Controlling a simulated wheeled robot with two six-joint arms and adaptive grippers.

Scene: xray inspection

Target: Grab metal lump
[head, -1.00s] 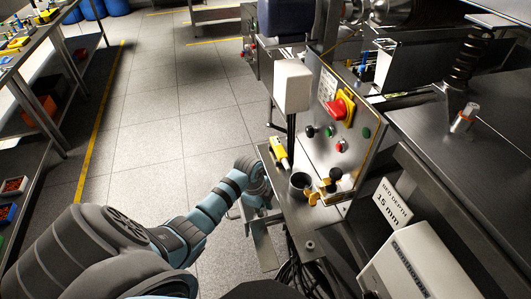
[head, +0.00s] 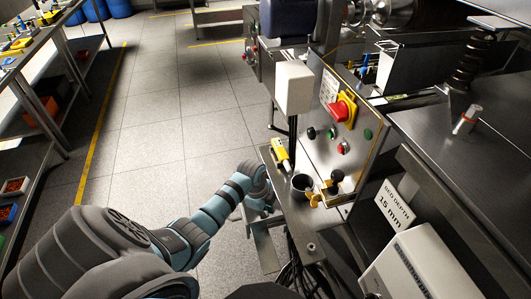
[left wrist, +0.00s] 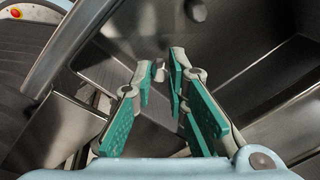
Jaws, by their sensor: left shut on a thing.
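My left gripper (left wrist: 162,84) shows in the left wrist view, with green pads on both fingers. It is shut on a small dark grey piece, apparently the metal lump (left wrist: 160,72), of which little shows between the fingertips. Dark metal walls and a sloping surface lie around and beyond the fingers. In the head view my left arm comes in from the left, and the gripper (head: 260,208) is low beside the machine's metal shelf, partly hidden. The lump cannot be made out there. My right gripper is not in view.
The machine's control panel (head: 341,125) has a red and yellow switch. A dark cup (head: 302,187) and a yellow device (head: 280,150) are on the shelf near my arm. Cables hang below. A workbench (head: 25,60) stands at left, with open floor (head: 160,120) between.

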